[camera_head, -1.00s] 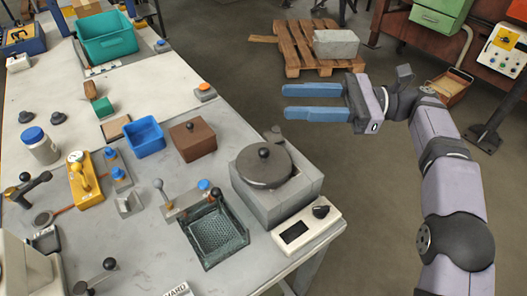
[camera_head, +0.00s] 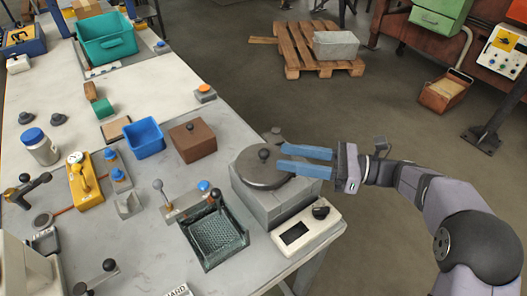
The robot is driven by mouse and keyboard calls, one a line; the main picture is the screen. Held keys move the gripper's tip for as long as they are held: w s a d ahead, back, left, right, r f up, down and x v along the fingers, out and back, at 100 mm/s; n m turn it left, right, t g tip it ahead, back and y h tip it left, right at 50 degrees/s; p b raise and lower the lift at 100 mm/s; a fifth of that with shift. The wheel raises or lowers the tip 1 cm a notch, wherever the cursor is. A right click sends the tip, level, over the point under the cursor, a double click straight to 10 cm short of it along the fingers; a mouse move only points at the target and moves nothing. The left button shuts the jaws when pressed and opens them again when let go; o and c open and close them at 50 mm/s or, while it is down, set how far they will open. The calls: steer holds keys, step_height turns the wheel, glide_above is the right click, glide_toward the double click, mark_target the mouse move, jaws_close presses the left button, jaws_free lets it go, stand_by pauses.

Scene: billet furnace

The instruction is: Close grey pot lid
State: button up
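The grey pot (camera_head: 276,204) is a square grey block near the right edge of the bench. Its round dark grey lid (camera_head: 258,176) with a black knob (camera_head: 264,155) lies over its top; I cannot tell whether the lid is fully seated. My gripper (camera_head: 280,160) has two blue fingers, spread apart. It reaches in from the right, with its fingertips over or beside the right side of the lid, close to the knob. Nothing shows between the fingers. Whether they touch the lid is unclear.
A control box (camera_head: 306,230) with a black dial stands in front of the pot. A green mesh tray (camera_head: 215,235), a brown box (camera_head: 193,139) and a blue bin (camera_head: 144,137) stand to the left. The floor right of the bench is open around a pallet (camera_head: 302,50).

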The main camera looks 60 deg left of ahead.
mark_target(264, 153)
steer(key=shift+p+x, duration=1)
steer(key=shift+x, duration=2.55)
jaws_close()
